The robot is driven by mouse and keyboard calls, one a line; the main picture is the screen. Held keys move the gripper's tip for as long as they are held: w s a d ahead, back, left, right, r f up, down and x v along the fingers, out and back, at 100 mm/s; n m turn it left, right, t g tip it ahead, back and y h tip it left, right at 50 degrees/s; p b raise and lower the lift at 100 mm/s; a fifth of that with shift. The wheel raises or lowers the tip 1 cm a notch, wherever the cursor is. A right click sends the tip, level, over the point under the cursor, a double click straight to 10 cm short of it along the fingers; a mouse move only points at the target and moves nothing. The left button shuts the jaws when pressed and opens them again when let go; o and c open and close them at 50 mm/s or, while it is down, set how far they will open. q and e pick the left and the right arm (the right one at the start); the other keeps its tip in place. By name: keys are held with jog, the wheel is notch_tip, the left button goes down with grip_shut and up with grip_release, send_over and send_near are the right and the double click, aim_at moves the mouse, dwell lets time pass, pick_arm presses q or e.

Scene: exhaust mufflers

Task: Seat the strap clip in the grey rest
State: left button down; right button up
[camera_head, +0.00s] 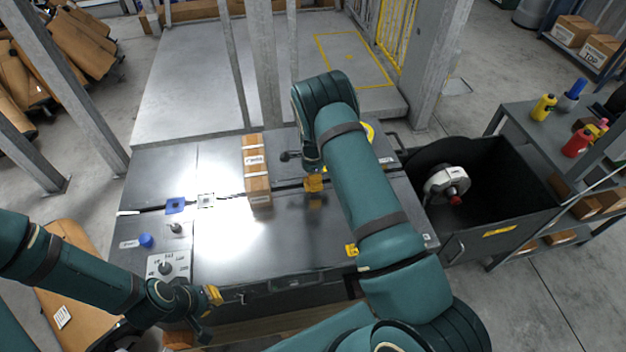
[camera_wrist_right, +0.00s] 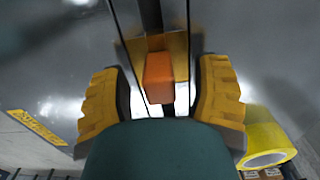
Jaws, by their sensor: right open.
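An orange block, which I take to be the strap clip (camera_wrist_right: 159,75), lies between my right gripper's fingers in the right wrist view, over an amber plate (camera_wrist_right: 178,44). My right gripper (camera_wrist_right: 160,98) is open, with a yellow finger apart on each side of it. In the head view my right arm hides that gripper; an amber-orange patch (camera_head: 314,183) shows beside the arm on the dark strap line. A pale grey square, likely the grey rest (camera_head: 206,200), sits left of the carton. My left gripper (camera_head: 212,297) is at the bench's front left edge; its opening is unclear.
A strapped carton (camera_head: 257,165) stands between the pale square and the amber patch. A blue square (camera_head: 175,205), blue knob (camera_head: 146,240) and control box (camera_head: 168,268) are at the left. A yellow tape roll (camera_wrist_right: 268,145) lies behind my right arm. A black bin (camera_head: 490,165) stands right.

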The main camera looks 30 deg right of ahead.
jog(key=shift+f, duration=0.3)
jog(key=shift+c, duration=0.4)
grip_shut()
jog(key=shift+r, duration=0.1)
notch_tip(320, 180, up, 10)
jog(key=shift+f+p, duration=0.1)
jog(key=shift+p, duration=0.55)
